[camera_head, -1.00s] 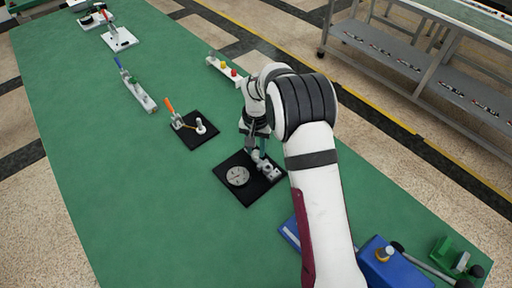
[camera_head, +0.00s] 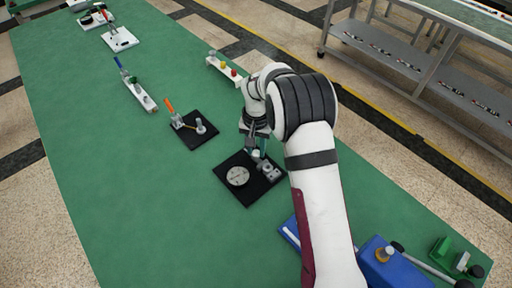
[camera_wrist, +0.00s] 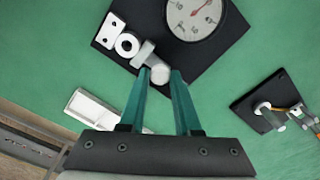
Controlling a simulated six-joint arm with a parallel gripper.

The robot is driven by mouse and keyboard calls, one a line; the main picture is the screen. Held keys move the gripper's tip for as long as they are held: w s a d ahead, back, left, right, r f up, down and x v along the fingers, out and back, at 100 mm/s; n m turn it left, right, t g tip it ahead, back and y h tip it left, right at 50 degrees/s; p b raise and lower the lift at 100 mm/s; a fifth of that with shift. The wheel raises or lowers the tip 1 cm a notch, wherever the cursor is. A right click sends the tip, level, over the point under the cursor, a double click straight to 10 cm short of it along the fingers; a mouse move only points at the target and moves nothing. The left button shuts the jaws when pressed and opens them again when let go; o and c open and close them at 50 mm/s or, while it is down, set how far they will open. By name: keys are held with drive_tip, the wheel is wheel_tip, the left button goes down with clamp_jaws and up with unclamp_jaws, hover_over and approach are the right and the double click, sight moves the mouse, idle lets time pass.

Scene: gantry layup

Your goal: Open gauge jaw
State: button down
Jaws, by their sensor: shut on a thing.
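The gauge is a round grey dial (camera_head: 238,176) on a black square base (camera_head: 240,199) on the green table. In the wrist view its dial (camera_wrist: 195,14) has a red needle and is cut off at the top edge. Beside the dial on the base are a white ring-shaped part (camera_wrist: 127,44) and a small grey jaw piece with a rounded end (camera_wrist: 157,72). My gripper (camera_wrist: 160,75) has its two teal fingertips at either side of that rounded end, shut on it. In the head view my gripper (camera_head: 258,150) is partly hidden by my arm.
A black plate with an orange-handled clamp (camera_head: 194,130) stands behind to the left, and a white strip with coloured buttons (camera_head: 222,66) at the back. A blue vise-like block (camera_head: 385,265) is at the front right.

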idle(0.3)
drive_tip(key=shift+w+a, duration=0.9)
drive_tip(key=c, duration=0.6)
unclamp_jaws()
wheel_tip(320, 180, up, 16)
